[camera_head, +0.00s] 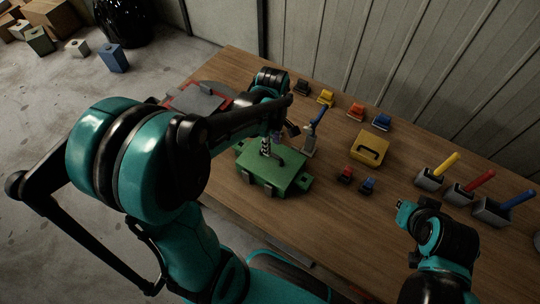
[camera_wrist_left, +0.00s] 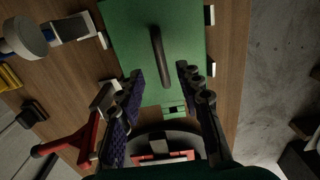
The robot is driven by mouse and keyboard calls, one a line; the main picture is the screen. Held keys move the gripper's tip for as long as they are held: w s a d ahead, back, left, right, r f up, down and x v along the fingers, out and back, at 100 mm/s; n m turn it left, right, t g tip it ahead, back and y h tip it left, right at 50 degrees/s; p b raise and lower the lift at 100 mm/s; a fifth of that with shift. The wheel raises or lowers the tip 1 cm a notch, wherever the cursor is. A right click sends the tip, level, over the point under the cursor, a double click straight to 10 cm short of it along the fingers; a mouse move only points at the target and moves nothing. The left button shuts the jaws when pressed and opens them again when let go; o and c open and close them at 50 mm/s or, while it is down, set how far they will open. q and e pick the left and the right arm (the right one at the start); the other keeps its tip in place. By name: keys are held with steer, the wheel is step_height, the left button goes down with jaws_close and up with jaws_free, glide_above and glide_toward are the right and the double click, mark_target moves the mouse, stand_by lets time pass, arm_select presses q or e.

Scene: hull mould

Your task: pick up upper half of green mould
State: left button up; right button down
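The green mould (camera_head: 275,172) sits on the wooden table in the head view, with a dark arched handle on its top. In the left wrist view the mould's flat green top (camera_wrist_left: 185,35) and its dark handle (camera_wrist_left: 157,55) lie just ahead of the fingers. My left gripper (camera_head: 270,145) hangs above the mould in the head view. In the left wrist view my left gripper (camera_wrist_left: 158,78) is open, its two fingers apart on either side of the handle's near end, with nothing between them. My right gripper (camera_head: 405,210) is over the table's right part; its fingers are too small to judge.
A yellow block with a handle (camera_head: 370,147) stands right of the mould. Small coloured clamps (camera_head: 357,110) line the back. Grey holders with coloured handles (camera_head: 465,190) stand at right. A blue-handled tool (camera_head: 314,130) stands close behind the mould. A red-edged grey item (camera_head: 200,98) lies at left.

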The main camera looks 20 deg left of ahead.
mark_target(271, 158)
arm_select(q)
steer(key=shift+d+f, duration=0.1)
steer(key=shift+f, duration=0.55)
step_height(271, 158, down, 5)
steer(key=b, duration=0.2)
steer(key=shift+s+b, duration=0.1)
steer(key=shift+b, duration=0.3)
jaws_close()
